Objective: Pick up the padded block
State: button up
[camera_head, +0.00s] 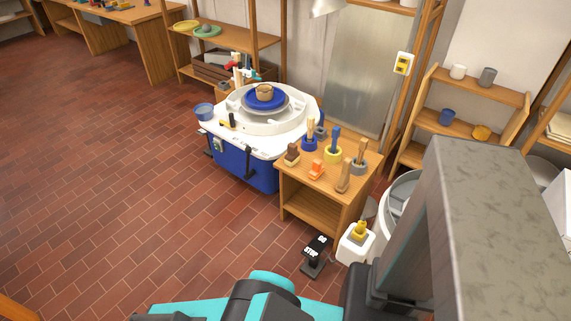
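A small brown block-like thing (292,154) stands at the left front corner of the wooden side table; it may be the padded block, but it is too small to tell for sure. An orange piece (316,169) sits to its right, and a tan upright wooden piece (344,176) stands near the table's right front edge. My gripper is not in view.
The wooden side table (318,189) also bears several tools in blue, yellow and grey holders. A potter's wheel (258,125) with a blue base adjoins it. A black pedal (316,256) and a white bottle (355,244) stand in front. Brick floor is clear at left.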

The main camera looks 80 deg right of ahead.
aim_at(291, 156)
jog(key=k, duration=0.45)
jog(key=z, duration=0.4)
jog(key=i, duration=0.5)
jog(key=u, duration=0.25)
jog(key=k, duration=0.85)
jog(key=z, duration=0.15)
